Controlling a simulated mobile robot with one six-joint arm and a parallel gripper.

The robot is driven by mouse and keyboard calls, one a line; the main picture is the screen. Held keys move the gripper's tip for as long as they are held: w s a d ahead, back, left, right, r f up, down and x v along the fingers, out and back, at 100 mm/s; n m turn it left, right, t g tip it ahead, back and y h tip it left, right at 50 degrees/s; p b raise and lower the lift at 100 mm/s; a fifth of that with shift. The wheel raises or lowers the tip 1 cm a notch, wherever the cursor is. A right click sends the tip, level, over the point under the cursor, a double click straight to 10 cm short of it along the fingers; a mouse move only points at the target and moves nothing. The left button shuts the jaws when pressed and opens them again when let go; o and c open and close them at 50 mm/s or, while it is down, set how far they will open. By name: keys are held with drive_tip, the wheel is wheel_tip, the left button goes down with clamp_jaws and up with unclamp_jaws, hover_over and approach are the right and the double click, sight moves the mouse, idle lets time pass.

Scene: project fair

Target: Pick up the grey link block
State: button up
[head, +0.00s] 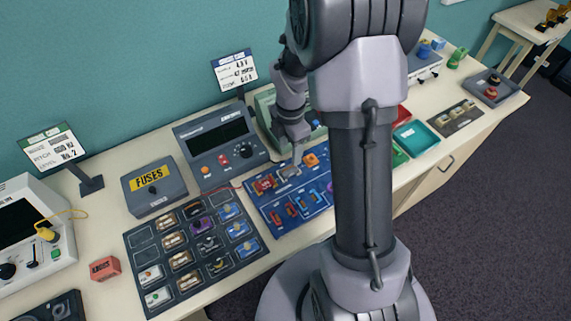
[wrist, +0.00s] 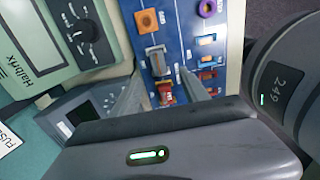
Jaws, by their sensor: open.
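The grey link block (head: 289,171) sits on the blue board (head: 272,221), between a red block and an orange block. In the wrist view the grey link block (wrist: 156,57) lies just beyond my fingertips, roughly in line with the gap between them. My gripper (wrist: 160,73) is open and empty, with one finger on each side of the row of blocks. In the head view my gripper (head: 297,158) is above the back of the board, close to the grey block. I cannot tell the exact height of the fingertips over it.
The red block (wrist: 165,93) and the orange block (wrist: 148,21) are close neighbours. A grey meter (head: 220,143) and a green instrument (wrist: 68,38) stand behind the board. A dark tray of small blocks (head: 193,258) lies to the left.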

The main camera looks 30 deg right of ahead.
hover_over(289, 168)
wheel_tip(289, 168, down, 5)
drive_tip(key=shift+r+b, duration=0.2)
drive_tip(key=shift+b, duration=0.2)
wheel_tip(289, 168, down, 5)
drive_tip(key=shift+f+b, duration=0.1)
drive_tip(key=shift+b, duration=0.9)
clamp_jaws()
